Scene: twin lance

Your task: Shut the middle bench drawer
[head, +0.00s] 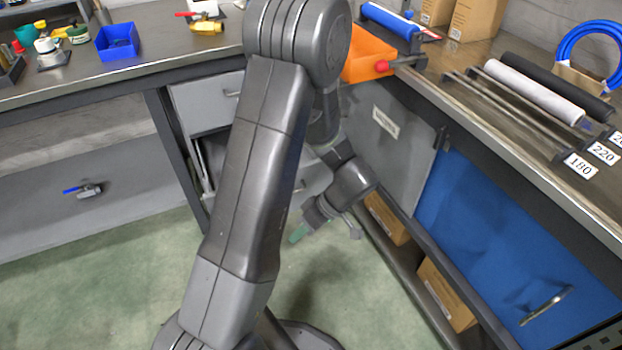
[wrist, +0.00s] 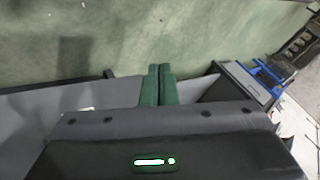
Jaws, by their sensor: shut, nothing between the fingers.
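The bench's drawer stack is left of centre in the head view. The top drawer (head: 205,103) has a grey front with a bar handle and looks shut. Below it, the middle drawer (head: 317,180) appears pulled out. Its grey front shows just right of my arm, and my arm hides most of it. My gripper (head: 298,233) has green fingertips pressed together with nothing between them. It points down in front of the drawer, over the floor.
A grey door with a label (head: 388,125) and a blue door (head: 500,240) stand on the right bench. Cardboard boxes (head: 447,295) sit on its low shelf. The green floor (head: 110,290) is clear at left.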

